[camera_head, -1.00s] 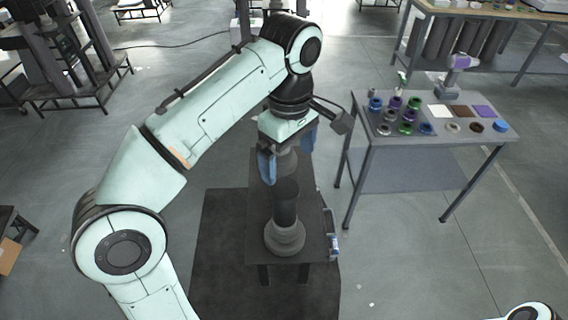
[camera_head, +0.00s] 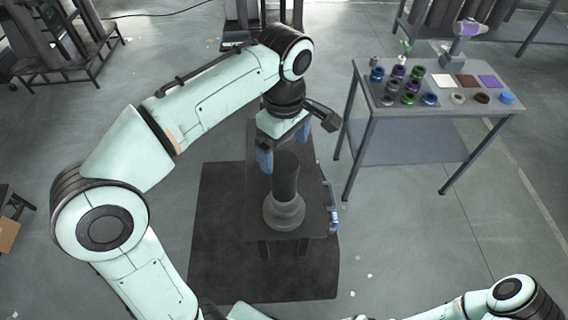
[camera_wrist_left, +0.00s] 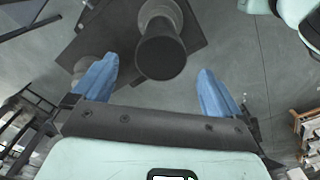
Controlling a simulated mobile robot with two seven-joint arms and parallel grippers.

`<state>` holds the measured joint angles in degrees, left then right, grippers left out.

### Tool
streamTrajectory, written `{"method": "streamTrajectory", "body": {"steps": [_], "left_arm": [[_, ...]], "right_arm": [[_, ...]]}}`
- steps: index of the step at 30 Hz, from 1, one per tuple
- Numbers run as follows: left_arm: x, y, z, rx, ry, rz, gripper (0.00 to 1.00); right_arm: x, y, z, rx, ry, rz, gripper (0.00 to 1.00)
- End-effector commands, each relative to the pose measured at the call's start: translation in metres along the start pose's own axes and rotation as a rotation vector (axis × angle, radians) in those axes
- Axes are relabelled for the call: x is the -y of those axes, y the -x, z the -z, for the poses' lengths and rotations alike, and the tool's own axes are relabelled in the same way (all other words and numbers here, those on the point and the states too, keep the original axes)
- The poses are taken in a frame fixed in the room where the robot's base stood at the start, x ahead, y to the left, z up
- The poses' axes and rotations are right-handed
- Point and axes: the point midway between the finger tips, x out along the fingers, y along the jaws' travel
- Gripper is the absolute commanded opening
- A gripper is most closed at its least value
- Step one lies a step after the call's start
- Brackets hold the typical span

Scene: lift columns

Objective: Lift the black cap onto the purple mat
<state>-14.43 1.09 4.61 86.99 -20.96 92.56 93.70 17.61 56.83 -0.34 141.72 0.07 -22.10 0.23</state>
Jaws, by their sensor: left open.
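A tall black cylinder (camera_head: 285,181), the likeliest black cap, stands upright on a grey stepped base (camera_head: 283,212) on a dark stand. In the left wrist view its round black top (camera_wrist_left: 161,57) sits between and beyond the finger lines. My left gripper (camera_head: 285,148) is open and empty, its blue fingers pointing down beside the cylinder's top; contact cannot be told. The fingers (camera_wrist_left: 156,72) are wide apart in the wrist view. The purple mat (camera_head: 489,81) lies on the table at the right, last in a row of mats. My right gripper is out of the picture.
The grey table (camera_head: 440,112) also bears a white mat (camera_head: 441,81), a brown mat (camera_head: 466,81), several coloured ring-shaped pieces on a dark tray, and a purple-topped device (camera_head: 466,30). Open floor lies between the stand and the table.

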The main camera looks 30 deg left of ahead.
Motion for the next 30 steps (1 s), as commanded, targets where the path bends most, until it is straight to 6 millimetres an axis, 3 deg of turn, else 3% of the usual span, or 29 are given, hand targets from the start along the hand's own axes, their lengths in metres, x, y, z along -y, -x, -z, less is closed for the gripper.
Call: {"method": "streamTrajectory", "body": {"steps": [3, 7, 16, 22, 30], "left_arm": [[0.002, -0.022, 0.001, 0.0, 0.0, 0.006, 1.0], [0.002, -0.038, 0.001, 0.0, 0.0, 0.004, 1.0], [0.0, -0.041, 0.001, 0.0, 0.0, 0.0, 1.0], [0.0, -0.041, 0.001, 0.0, 0.0, 0.0, 0.34], [0.0, -0.04, 0.0, 0.0, 0.0, -0.001, 0.33]], "right_arm": [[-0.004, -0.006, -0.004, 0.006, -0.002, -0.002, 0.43], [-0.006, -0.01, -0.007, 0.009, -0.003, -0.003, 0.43], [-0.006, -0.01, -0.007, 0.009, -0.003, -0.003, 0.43], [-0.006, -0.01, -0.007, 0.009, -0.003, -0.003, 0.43], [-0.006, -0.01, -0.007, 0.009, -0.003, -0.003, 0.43]]}}
